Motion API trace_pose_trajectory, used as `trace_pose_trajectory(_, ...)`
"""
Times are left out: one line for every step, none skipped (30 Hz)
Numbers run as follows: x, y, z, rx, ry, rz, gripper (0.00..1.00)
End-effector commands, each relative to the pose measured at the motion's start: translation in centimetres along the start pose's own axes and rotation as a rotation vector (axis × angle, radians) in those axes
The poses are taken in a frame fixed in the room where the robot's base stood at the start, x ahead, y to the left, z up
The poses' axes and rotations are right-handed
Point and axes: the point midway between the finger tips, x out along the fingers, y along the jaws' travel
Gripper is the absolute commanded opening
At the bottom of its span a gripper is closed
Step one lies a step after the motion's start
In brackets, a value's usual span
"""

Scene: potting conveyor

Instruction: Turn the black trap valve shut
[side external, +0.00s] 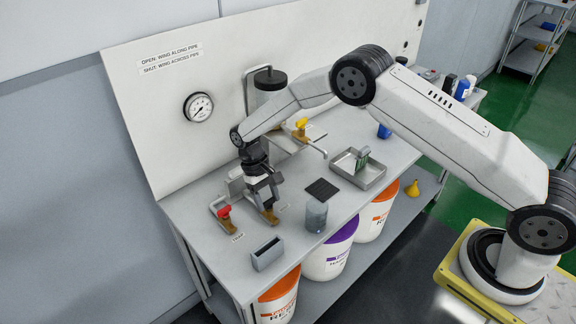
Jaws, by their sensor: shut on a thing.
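My gripper (266,200) points down over the left part of the bench. It is shut on the black trap valve, whose brass body (270,216) shows just below the fingers. The valve's black wing is hidden by the gripper, so I cannot tell whether it lies along or across the pipe. A sign (170,58) on the back panel reads open for wing along pipe and shut for wing across pipe.
A red-handled valve (224,211) stands close left of my gripper, and a yellow-handled valve (302,123) farther back.

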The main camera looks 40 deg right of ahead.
Motion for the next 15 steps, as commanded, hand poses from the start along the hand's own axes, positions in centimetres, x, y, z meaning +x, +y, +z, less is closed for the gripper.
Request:
trace_pose_trajectory(0.0,-0.02,0.04,0.0,-0.001,0.0,0.01)
trace_pose_trajectory(0.01,-0.02,0.04,0.001,-0.001,0.0,0.67)
trace_pose_trajectory(0.01,-0.02,0.04,0.001,-0.001,0.0,0.79)
trace_pose_trajectory(0.01,-0.02,0.03,0.001,-0.001,0.0,0.89)
trace_pose_trajectory(0.01,-0.02,0.03,0.001,-0.001,0.0,0.96)
trace_pose_trajectory(0.0,-0.02,0.03,0.001,-0.001,0.0,0.96)
trace_pose_trajectory(0.01,-0.02,0.03,0.001,-0.001,0.0,0.96)
trace_pose_trajectory(0.01,-0.01,0.03,0.001,-0.001,-0.001,0.96)
trace_pose_trajectory(0.01,-0.01,0.02,0.001,-0.001,-0.001,0.96)
trace_pose_trajectory(0.01,-0.01,0.02,0.001,0.0,-0.001,0.96)
trace_pose_trajectory(0.0,-0.01,0.02,0.001,0.0,-0.001,0.96)
trace_pose_trajectory(0.01,-0.01,0.02,0.001,0.0,-0.001,0.96)
trace_pose_trajectory(0.0,-0.01,0.01,0.001,0.0,-0.001,0.96)
trace_pose_trajectory(-0.02,-0.01,0.01,0.001,0.0,-0.001,0.96)
trace_pose_trajectory(-0.07,-0.01,0.0,0.002,0.0,-0.001,0.96)
